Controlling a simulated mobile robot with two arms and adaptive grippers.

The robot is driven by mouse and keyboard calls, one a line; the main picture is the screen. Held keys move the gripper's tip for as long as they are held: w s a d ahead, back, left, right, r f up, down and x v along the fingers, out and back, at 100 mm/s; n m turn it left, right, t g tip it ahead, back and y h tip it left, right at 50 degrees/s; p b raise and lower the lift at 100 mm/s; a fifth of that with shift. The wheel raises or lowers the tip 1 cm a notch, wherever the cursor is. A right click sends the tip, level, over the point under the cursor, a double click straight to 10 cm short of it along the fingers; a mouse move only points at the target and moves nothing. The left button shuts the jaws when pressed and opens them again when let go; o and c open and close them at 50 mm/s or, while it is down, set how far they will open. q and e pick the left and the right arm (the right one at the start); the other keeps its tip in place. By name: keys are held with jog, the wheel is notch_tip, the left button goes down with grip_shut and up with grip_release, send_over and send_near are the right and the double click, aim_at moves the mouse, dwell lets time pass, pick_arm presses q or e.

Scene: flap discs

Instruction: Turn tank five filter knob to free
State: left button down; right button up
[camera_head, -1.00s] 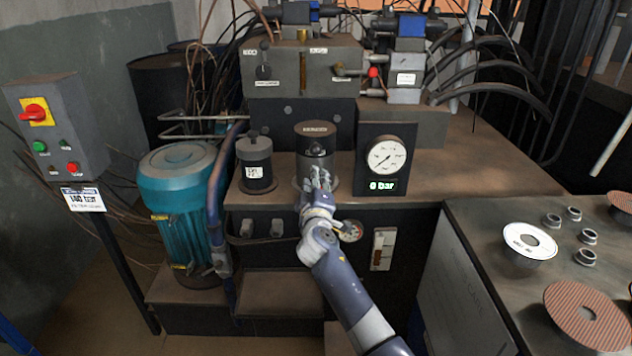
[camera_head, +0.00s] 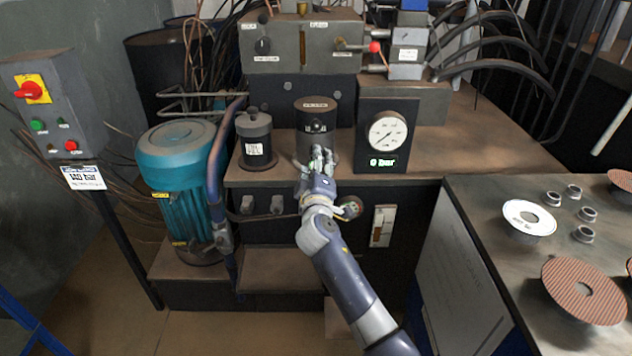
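The filter housing (camera_head: 309,112) is a dark cylinder with a label at its top, standing on the tank top left of the gauge. Its small dark knob (camera_head: 316,126) is on the front face. My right gripper (camera_head: 318,156) is just below the knob, in front of the housing's lower part; it looks apart from the knob. Its fingers point up and away from me, and their spacing is too small to judge. My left gripper is not in view.
The gauge box (camera_head: 387,136) reads 0 bar, right of the housing. A smaller black cylinder (camera_head: 255,141) and a teal motor (camera_head: 184,190) stand to the left. A bench (camera_head: 482,208) with flap discs is at the right. A control box (camera_head: 62,120) is at far left.

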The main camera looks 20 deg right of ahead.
jog(key=v, duration=0.8)
jog(key=shift+s, duration=0.2)
jog(key=shift+a+r, duration=0.1)
